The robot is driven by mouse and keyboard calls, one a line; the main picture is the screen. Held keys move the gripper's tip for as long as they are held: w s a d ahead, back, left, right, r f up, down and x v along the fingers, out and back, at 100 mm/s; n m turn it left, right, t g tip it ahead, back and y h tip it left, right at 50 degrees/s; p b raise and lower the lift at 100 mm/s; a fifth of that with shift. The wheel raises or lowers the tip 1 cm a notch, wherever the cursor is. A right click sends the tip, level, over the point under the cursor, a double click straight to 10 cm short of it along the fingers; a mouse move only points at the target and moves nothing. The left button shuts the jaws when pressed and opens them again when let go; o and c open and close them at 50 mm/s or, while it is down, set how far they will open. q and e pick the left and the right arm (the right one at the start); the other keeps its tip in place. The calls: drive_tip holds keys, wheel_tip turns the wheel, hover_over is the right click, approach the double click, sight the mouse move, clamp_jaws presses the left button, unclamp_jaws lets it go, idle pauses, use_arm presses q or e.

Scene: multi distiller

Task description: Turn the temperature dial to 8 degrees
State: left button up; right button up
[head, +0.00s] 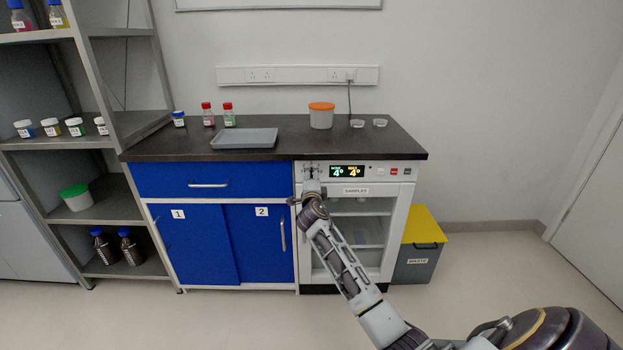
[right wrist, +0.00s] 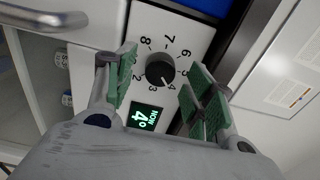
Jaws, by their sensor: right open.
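The temperature dial (right wrist: 160,70) is a round black knob on a white panel, ringed by printed numbers from 2 to 8. Its pale mark appears to point toward the 3–4 side. The display (right wrist: 145,117) beside it reads NOW 4°. In the head view the two-part display (head: 346,171) shows a green 4° and a yellow 4°. My right gripper (right wrist: 160,88) is open, with one green-padded finger on each side of the dial and gaps between. My left gripper is not in view.
The glass-fronted fridge (head: 398,225) labelled SAMPLES stands beside blue cabinets (head: 245,185). The dark counter (head: 290,143) above carries a grey tray (head: 245,138), an orange-lidded tub (head: 321,117) and bottles. A yellow-lidded waste bin (head: 423,232) stands at right. Floor in front is clear.

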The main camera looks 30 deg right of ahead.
drive_tip(key=shift+w+d, duration=0.25)
drive_tip(key=shift+w, duration=0.15)
drive_tip(key=c, duration=1)
